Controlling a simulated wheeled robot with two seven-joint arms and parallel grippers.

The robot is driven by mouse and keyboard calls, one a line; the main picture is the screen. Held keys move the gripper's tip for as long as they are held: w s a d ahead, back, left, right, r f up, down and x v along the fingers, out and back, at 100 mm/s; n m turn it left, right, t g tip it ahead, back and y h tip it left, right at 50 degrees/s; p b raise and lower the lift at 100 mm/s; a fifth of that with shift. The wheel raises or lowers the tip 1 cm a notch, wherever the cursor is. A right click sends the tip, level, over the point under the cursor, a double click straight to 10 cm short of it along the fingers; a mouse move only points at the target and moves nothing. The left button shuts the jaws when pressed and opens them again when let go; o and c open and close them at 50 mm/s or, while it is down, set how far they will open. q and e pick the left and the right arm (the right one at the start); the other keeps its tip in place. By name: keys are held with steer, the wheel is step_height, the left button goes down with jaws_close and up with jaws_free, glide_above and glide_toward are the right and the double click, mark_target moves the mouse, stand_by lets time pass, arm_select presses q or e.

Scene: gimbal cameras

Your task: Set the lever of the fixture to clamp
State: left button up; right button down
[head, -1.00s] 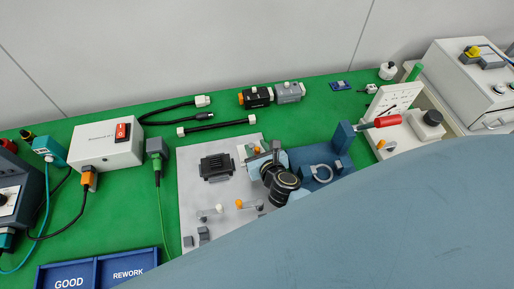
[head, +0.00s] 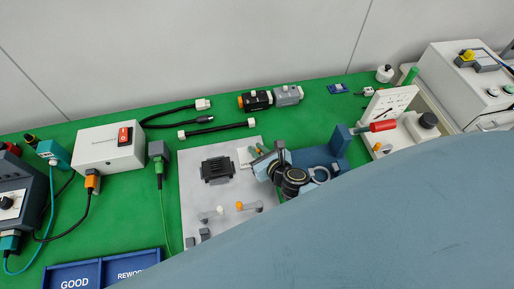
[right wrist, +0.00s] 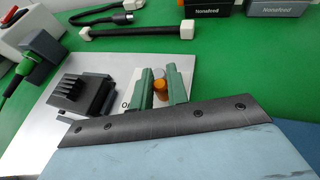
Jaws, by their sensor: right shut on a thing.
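The fixture is a grey plate (head: 200,180) on the green bench, with a black finned block (head: 217,169) on it. Right of the block is a white label that starts with "Op" in the right wrist view (right wrist: 128,104); the rest is hidden. The lever's orange knob (right wrist: 160,89) stands at the label, between the green fingertips of my right gripper (right wrist: 161,87). The gripper is shut on the knob. In the head view my right gripper (head: 262,149) reaches the plate's far right part. The lever's arm is hidden by the fingers and wrist. My left gripper is not in view.
Beside the plate, a red handle (head: 383,126) sticks out by a blue upright block (head: 339,139). A small orange-tipped part (head: 250,206) lies on the plate's near part. Blue GOOD and REWORK trays (head: 98,268) are at front left.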

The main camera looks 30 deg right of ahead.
steer(key=c, duration=1.4)
jaws_free()
steer(key=p+v, duration=0.1)
steer(key=v, duration=1.2)
steer(key=shift+s+r+p, duration=0.1)
steer(key=shift+s+p, duration=0.1)
steer(key=shift+p, duration=0.1)
